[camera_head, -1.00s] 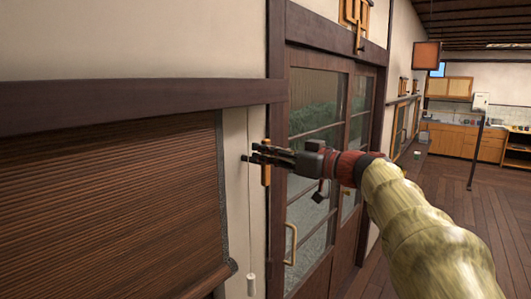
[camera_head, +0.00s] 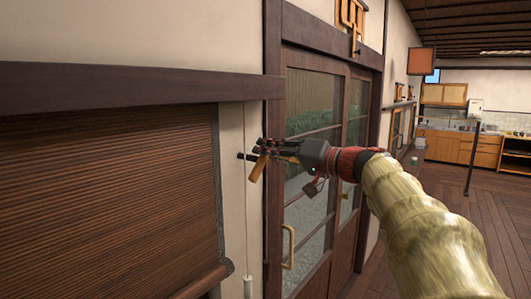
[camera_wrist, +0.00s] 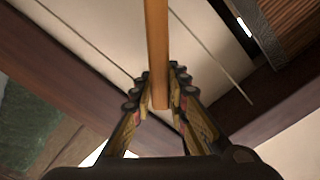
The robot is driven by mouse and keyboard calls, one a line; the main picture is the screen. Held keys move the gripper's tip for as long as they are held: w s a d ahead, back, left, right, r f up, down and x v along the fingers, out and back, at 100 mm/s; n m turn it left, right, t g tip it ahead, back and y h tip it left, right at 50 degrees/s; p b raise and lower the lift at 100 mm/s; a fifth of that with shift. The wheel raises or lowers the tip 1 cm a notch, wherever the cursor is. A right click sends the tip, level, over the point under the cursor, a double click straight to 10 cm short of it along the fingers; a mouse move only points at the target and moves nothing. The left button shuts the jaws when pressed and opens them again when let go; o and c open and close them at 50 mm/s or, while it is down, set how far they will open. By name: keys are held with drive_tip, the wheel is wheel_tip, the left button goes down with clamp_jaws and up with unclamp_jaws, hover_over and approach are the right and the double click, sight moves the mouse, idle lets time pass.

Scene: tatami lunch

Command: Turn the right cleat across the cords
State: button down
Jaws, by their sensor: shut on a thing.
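The right cleat (camera_head: 257,169) is a small light-wood bar on the pale wall strip beside the door frame. It is tilted in the head view, its lower end toward the left. My gripper (camera_head: 264,149) is shut on it. In the wrist view the cleat (camera_wrist: 157,45) runs up from between my fingertips (camera_wrist: 158,92). A thin pale cord (camera_head: 246,205) hangs left of the cleat with a white pull (camera_head: 248,287) at its end. The wrist view shows two thin cords, one on each side of the cleat (camera_wrist: 75,36) (camera_wrist: 212,52); they look apart from it there.
A brown slatted blind (camera_head: 110,200) hangs at left under a dark wooden rail (camera_head: 130,88). A glazed sliding door (camera_head: 310,150) with a light handle (camera_head: 289,246) stands right behind my gripper. Open wooden floor (camera_head: 490,220) lies at right, before the kitchen cabinets (camera_head: 445,143).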

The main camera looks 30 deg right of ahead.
drive_tip(key=m, duration=0.3)
drive_tip(key=f+m, duration=0.1)
drive_tip(key=m, duration=0.1)
drive_tip(key=shift+w+d+p, duration=0.15)
drive_tip(key=shift+d+p, duration=0.2)
drive_tip(key=shift+d+f+m+p, duration=0.1)
drive_tip(key=shift+f+m+p, duration=0.2)
drive_tip(key=shift+m, duration=0.7)
drive_tip(key=shift+f+m+p, duration=0.25)
drive_tip(key=shift+m, duration=0.75)
drive_tip(key=shift+f, duration=0.1)
drive_tip(key=c, duration=1.8)
unclamp_jaws()
drive_tip(key=shift+o, duration=0.4)
drive_tip(key=v, duration=1.2)
